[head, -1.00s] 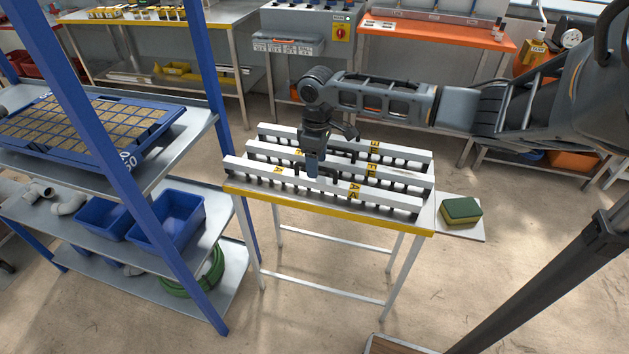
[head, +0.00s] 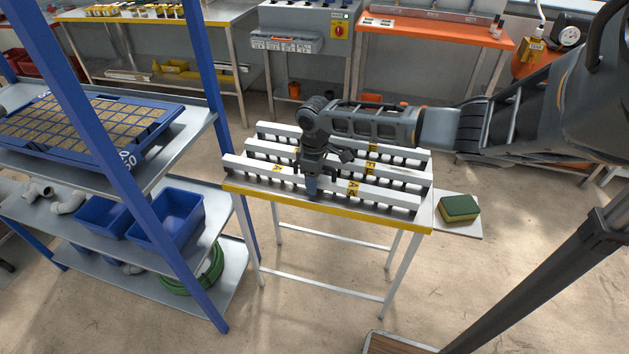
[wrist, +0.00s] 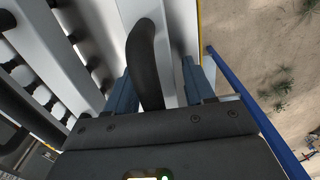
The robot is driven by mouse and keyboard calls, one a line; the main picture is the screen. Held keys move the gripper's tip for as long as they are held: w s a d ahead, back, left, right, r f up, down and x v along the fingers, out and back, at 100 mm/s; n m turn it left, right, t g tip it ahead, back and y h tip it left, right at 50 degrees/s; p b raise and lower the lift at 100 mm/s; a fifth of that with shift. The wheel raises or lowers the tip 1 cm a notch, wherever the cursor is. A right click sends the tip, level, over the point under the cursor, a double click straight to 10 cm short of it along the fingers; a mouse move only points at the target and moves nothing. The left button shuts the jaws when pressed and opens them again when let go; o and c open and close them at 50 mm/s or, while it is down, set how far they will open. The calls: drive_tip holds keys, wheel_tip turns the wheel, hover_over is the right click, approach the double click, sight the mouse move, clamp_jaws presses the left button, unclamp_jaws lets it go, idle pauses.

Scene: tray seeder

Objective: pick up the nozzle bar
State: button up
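Three white nozzle bars with rows of black nozzles lie side by side on a small table. The front nozzle bar (head: 385,194) carries yellow labels; the middle bar (head: 400,173) and the back bar (head: 405,152) lie behind it. My gripper (head: 311,188) points down at the front bar, near its middle, and hides part of it. In the wrist view my gripper (wrist: 160,85) has its two blue fingers apart, with a curved black handle (wrist: 143,60) between them. A gap shows on the right of the handle. The fingertips' contact is hard to see.
The table (head: 230,186) has a yellow front edge. A green and yellow sponge (head: 460,208) lies on a side shelf at its right. A blue-framed rack (head: 203,120) stands close on the left, holding a seed tray (head: 140,150) and blue bins (head: 165,222).

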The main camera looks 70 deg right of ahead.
drive_tip(key=c, duration=0.8)
drive_tip(key=shift+c, duration=0.2)
drive_tip(key=shift+r, duration=0.1)
